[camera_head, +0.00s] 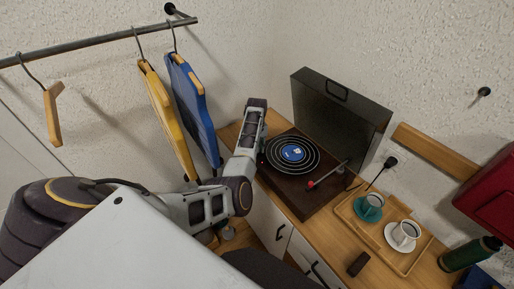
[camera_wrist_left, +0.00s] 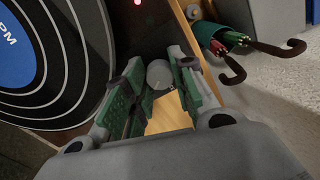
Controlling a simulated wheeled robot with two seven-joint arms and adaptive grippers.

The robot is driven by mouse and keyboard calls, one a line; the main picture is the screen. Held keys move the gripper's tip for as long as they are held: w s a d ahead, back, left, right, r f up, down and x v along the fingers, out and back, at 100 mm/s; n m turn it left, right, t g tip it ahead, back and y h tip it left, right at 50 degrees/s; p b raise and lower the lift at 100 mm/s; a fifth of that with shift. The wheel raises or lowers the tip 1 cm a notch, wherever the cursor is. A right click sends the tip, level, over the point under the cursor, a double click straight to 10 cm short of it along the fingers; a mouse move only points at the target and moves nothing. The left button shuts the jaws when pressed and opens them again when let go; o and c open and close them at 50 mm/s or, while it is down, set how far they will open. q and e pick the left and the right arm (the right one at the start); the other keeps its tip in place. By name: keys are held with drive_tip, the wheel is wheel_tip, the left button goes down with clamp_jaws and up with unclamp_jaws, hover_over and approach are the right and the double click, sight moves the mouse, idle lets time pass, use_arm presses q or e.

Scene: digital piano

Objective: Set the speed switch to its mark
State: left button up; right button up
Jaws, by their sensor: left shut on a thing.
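The record player (camera_head: 318,193) stands on the wooden cabinet with its dark lid open and a blue-labelled disc (camera_head: 292,153) on its platter. In the left wrist view, a round grey knob (camera_wrist_left: 160,74), apparently the speed switch, sits near the player's edge beside the platter. My left gripper (camera_wrist_left: 158,80) is shut on this knob, with a green-padded finger on either side. The mark for the switch cannot be made out. My left arm reaches to the player's left side in the head view, where the knob is hidden. My right gripper is not in view.
A red light (camera_wrist_left: 137,3) glows near the knob. The tonearm (camera_head: 328,174) lies at the platter's right. A wooden tray (camera_head: 388,247) with two cups stands farther right, near a green bottle (camera_head: 470,254). Yellow and blue items (camera_head: 187,95) hang from a rail. Umbrellas (camera_wrist_left: 235,42) stand beyond the cabinet edge.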

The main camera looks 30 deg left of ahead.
use_arm(q)
drive_tip(key=n, duration=0.7)
drive_tip(key=shift+r, duration=0.1)
drive_tip(key=n, duration=1.2)
drive_tip(key=shift+w+n, duration=0.1)
drive_tip(key=shift+n, duration=0.2)
drive_tip(key=n, duration=0.6)
idle(0.5)
drive_tip(key=o, duration=0.8)
drive_tip(key=shift+r, duration=6)
